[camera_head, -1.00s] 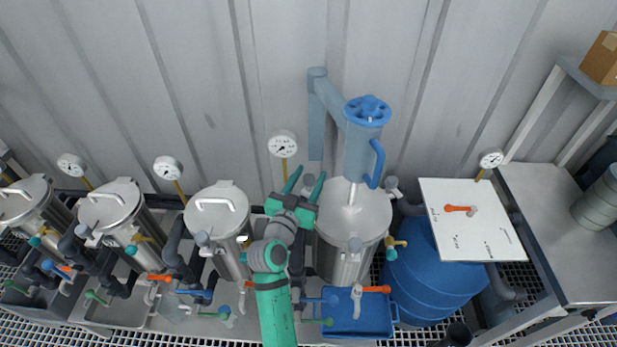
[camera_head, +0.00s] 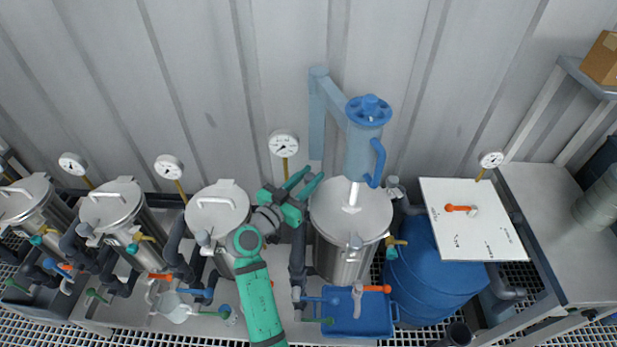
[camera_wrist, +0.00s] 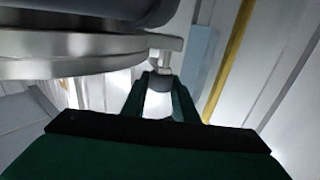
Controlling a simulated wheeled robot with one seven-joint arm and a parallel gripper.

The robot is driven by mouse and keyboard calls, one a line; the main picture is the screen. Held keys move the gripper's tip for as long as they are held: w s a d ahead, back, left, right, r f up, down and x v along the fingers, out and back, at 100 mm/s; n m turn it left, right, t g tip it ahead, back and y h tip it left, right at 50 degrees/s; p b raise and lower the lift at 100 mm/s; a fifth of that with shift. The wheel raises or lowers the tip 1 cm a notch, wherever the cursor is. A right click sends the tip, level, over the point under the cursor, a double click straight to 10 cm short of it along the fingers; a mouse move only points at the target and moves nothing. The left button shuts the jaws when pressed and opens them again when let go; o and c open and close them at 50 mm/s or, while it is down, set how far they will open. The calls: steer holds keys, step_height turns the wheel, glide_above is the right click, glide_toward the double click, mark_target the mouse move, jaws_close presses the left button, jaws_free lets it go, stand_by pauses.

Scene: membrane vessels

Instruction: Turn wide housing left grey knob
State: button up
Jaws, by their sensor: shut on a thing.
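The wide housing (camera_head: 340,240) is the large steel vessel right of centre in the head view, under a blue hand-wheel unit. Its left grey knob is hidden by my fingers in the head view. In the wrist view the grey knob (camera_wrist: 163,78) sits between my two fingertips, under a light metal lug beside the round steel rim (camera_wrist: 80,62). My gripper (camera_head: 306,179) reaches in from the left at the housing's back left edge, its fingers pointing up and right. It is shut on the knob; in the wrist view it also shows (camera_wrist: 160,90).
A narrower steel vessel (camera_head: 217,215) stands close left of my gripper. A pressure gauge (camera_head: 284,144) on a yellow stem rises just behind it. The blue hand-wheel unit (camera_head: 363,150) overhangs the housing. A second grey knob (camera_head: 393,182) is at its right.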

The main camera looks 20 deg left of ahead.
mark_target(310, 176)
steer(key=shift+m+g+h, duration=0.4)
steer(key=shift+m+h, duration=0.3)
steer(key=shift+h, duration=0.3)
steer(key=shift+w, duration=0.15)
steer(key=o, duration=1.1)
steer(key=shift+a, duration=0.15)
steer(key=shift+c, duration=0.2)
steer(key=shift+d, duration=0.25)
steer(key=shift+r, duration=0.4)
step_height(310, 176, up, 3)
steer(key=shift+f, duration=0.15)
steer(key=s+d+r, duration=0.3)
steer(key=s+r, duration=0.6)
steer(key=s, duration=0.4)
steer(key=shift+s+d+r, duration=0.25)
steer(key=shift+s+d, duration=0.05)
steer(key=shift+d, duration=0.1)
